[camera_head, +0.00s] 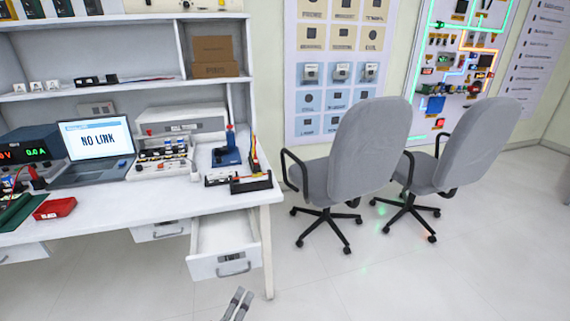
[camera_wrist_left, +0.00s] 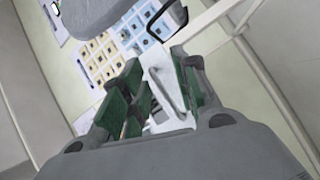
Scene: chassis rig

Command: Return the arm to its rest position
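My left gripper (camera_head: 243,293) shows at the bottom of the head view, in front of and below the open drawer (camera_head: 224,239) under the workbench. Two grey fingers show there, with a narrow gap. In the left wrist view my left gripper (camera_wrist_left: 160,68) has its green-padded fingers apart, with nothing held between them. A white drawer front with its grey handle (camera_wrist_left: 169,87) shows through the gap; it looks apart from the fingers. The drawer front has a grey handle (camera_head: 234,269) in the head view too. My right gripper is in neither view.
The white workbench (camera_head: 100,220) carries a laptop (camera_head: 92,147), a power supply, a red tray (camera_head: 54,208) and a black parts holder (camera_head: 250,184). Its front leg stands right of the drawer. Two grey chairs (camera_head: 363,145) stand to the right. The floor in front is clear.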

